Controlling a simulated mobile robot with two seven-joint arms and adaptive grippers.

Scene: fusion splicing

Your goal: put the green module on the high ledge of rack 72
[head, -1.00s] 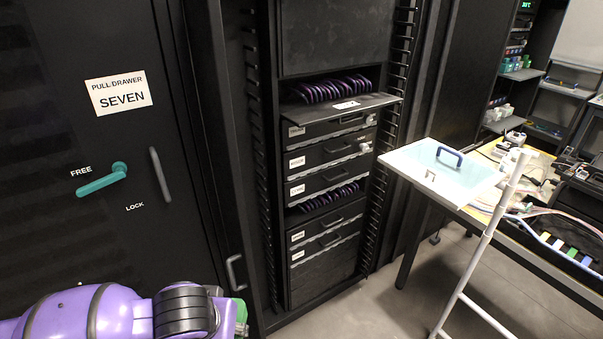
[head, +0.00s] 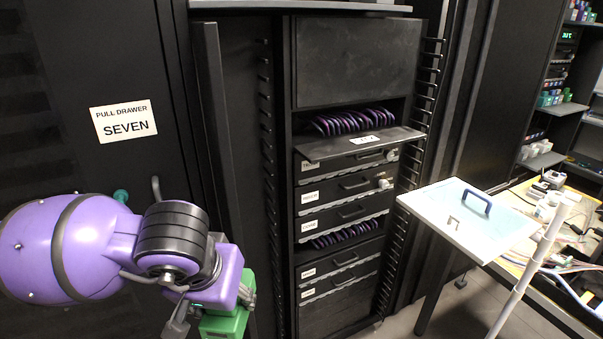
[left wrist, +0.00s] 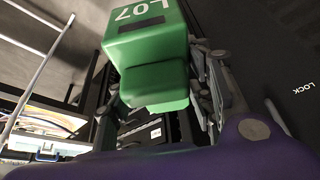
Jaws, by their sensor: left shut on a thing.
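The green module (left wrist: 150,50) fills the upper middle of the left wrist view and bears the white mark L07. My left gripper (left wrist: 160,95) is shut on it, with fingers on both sides. In the head view the green module (head: 228,322) shows partly at the bottom edge, below my left gripper (head: 215,300). The dark rack (head: 340,200) stands to the right of it. A ledge (head: 318,148) with a small white tag juts out at mid-height; the tag is too small to read. A grey ledge edge (head: 300,6) shows at the top. My right gripper is not in view.
A black cabinet door labelled SEVEN (head: 125,121) stands at the left. A pale board with a blue handle (head: 475,202) is right of the rack, with a white pole (head: 530,265) before it. A cluttered table (head: 560,225) is at far right.

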